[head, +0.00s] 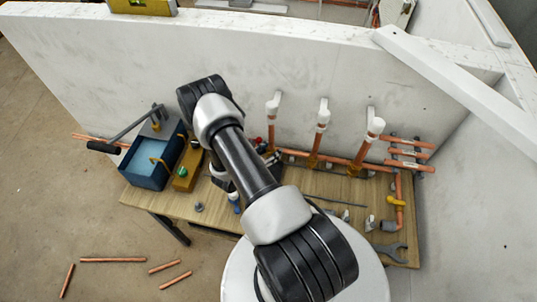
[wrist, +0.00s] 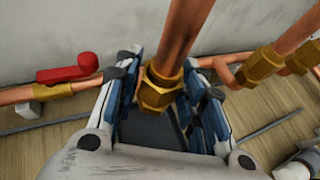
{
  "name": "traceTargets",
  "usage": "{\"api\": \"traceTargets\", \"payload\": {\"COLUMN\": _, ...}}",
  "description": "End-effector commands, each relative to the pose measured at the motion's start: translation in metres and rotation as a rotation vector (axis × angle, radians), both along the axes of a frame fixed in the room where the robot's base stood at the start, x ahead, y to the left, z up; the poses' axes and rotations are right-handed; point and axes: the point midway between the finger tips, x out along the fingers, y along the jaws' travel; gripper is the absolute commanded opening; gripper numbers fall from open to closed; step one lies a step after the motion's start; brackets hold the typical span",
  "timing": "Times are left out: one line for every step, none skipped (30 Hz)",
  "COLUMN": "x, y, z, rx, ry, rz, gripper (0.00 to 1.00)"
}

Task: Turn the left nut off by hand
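The left nut (wrist: 158,92) is a brass hex nut at the foot of an upright copper pipe (wrist: 188,32). In the wrist view it lies between the two fingers of my gripper (wrist: 163,82). The fingers have blue and white pads and stand apart on either side of the nut. I see no clear grip on it, and contact cannot be told.
Two more brass nuts (wrist: 258,67) (wrist: 300,58) sit to the right on their own pipes. A red-handled valve (wrist: 72,70) is on the pipe at left. The wooden bench (head: 148,200) carries a blue toolbox (head: 140,178) and a wrench (head: 388,254). A white wall (head: 300,60) stands behind.

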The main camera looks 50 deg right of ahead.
Motion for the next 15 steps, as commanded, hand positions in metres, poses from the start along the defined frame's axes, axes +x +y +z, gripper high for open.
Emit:
{"api": "traceTargets", "payload": {"x": 0.0000, "y": 0.0000, "z": -0.0001, "rx": 0.000, "ry": 0.000, "rz": 0.000, "gripper": 0.31}}
{"api": "traceTargets", "payload": {"x": 0.0000, "y": 0.0000, "z": -0.0001, "rx": 0.000, "ry": 0.000, "rz": 0.000, "gripper": 0.29}}
{"api": "traceTargets", "payload": {"x": 0.0000, "y": 0.0000, "z": -0.0001, "rx": 0.000, "ry": 0.000, "rz": 0.000, "gripper": 0.26}}
{"api": "traceTargets", "payload": {"x": 0.0000, "y": 0.0000, "z": -0.0001, "rx": 0.000, "ry": 0.000, "rz": 0.000, "gripper": 0.24}}
{"api": "traceTargets", "payload": {"x": 0.0000, "y": 0.0000, "z": -0.0001, "rx": 0.000, "ry": 0.000, "rz": 0.000, "gripper": 0.22}}
{"api": "traceTargets", "payload": {"x": -0.0001, "y": 0.0000, "z": -0.0001, "rx": 0.000, "ry": 0.000, "rz": 0.000, "gripper": 0.20}}
{"api": "traceTargets", "payload": {"x": -0.0002, "y": 0.0000, "z": -0.0001, "rx": 0.000, "ry": 0.000, "rz": 0.001, "gripper": 0.20}}
{"api": "traceTargets", "payload": {"x": -0.0006, "y": -0.0001, "z": 0.0000, "rx": 0.000, "ry": 0.001, "rz": 0.005, "gripper": 0.20}}
{"api": "traceTargets", "payload": {"x": -0.0014, "y": -0.0003, "z": 0.0002, "rx": 0.000, "ry": 0.003, "rz": 0.017, "gripper": 0.20}}
{"api": "traceTargets", "payload": {"x": -0.0022, "y": -0.0006, "z": 0.0003, "rx": -0.001, "ry": 0.004, "rz": 0.032, "gripper": 0.20}}
{"api": "traceTargets", "payload": {"x": -0.0024, "y": -0.0006, "z": 0.0003, "rx": 0.000, "ry": 0.004, "rz": 0.053, "gripper": 0.20}}
{"api": "traceTargets", "payload": {"x": -0.0029, "y": 0.0001, "z": 0.0002, "rx": 0.002, "ry": 0.005, "rz": 0.086, "gripper": 0.20}}
{"api": "traceTargets", "payload": {"x": -0.0031, "y": -0.0006, "z": 0.0003, "rx": 0.001, "ry": 0.005, "rz": 0.111, "gripper": 0.19}}
{"api": "traceTargets", "payload": {"x": -0.0032, "y": -0.0008, "z": 0.0000, "rx": 0.002, "ry": 0.005, "rz": 0.137, "gripper": 0.19}}
{"api": "traceTargets", "payload": {"x": -0.0032, "y": -0.0002, "z": 0.0000, "rx": 0.002, "ry": 0.005, "rz": 0.168, "gripper": 0.18}}
